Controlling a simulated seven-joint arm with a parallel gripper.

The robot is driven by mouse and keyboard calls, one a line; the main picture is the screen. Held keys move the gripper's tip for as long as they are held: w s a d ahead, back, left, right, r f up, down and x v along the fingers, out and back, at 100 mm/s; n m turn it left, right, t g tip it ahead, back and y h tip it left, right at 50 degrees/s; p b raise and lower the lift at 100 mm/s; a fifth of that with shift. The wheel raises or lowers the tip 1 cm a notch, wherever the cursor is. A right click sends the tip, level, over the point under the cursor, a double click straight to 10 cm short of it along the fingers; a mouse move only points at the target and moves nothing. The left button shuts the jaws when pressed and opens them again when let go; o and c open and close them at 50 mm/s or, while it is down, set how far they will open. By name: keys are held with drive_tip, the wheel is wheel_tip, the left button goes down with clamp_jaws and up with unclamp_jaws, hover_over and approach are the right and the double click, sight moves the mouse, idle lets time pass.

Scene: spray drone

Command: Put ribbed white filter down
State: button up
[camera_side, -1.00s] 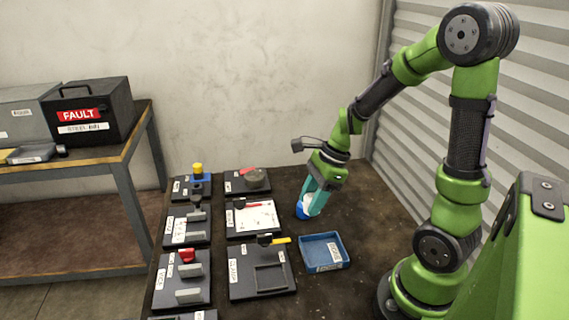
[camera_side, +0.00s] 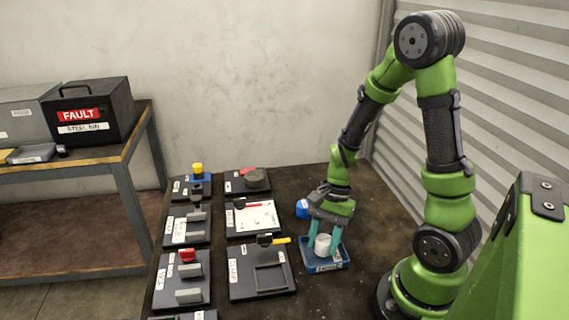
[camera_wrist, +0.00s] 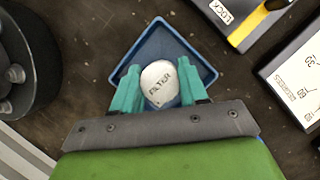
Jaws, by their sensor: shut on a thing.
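The white filter (camera_side: 322,244) is between the teal fingers of my gripper (camera_side: 322,250), which is shut on it.
Several black fixture plates stand to the left, including one with a yellow-handled latch (camera_side: 273,240). The table between the tray and the plates is clear.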

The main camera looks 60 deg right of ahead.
drive_tip(key=shift+f, duration=0.4)
drive_tip(key=shift+f, duration=0.1)
drive_tip(key=o, duration=0.9)
drive_tip(key=shift+c, duration=0.2)
drive_tip(key=v, duration=1.1)
wheel_tip(320, 180, up, 6)
drive_tip(key=n+t+h, duration=0.2)
drive_tip(key=n+t, duration=0.1)
drive_tip(key=n, duration=0.2)
hover_over(318, 237)
drive_tip(key=s+a+r+n+t, duration=0.1)
drive_tip(key=a+r+n+t, duration=0.3)
drive_tip(key=a+r+n, duration=0.2)
drive_tip(key=shift+s+a+r+n+t+h, duration=0.15)
drive_tip(key=shift+a+r+n+t+h, duration=0.15)
drive_tip(key=shift+r+n, duration=0.35)
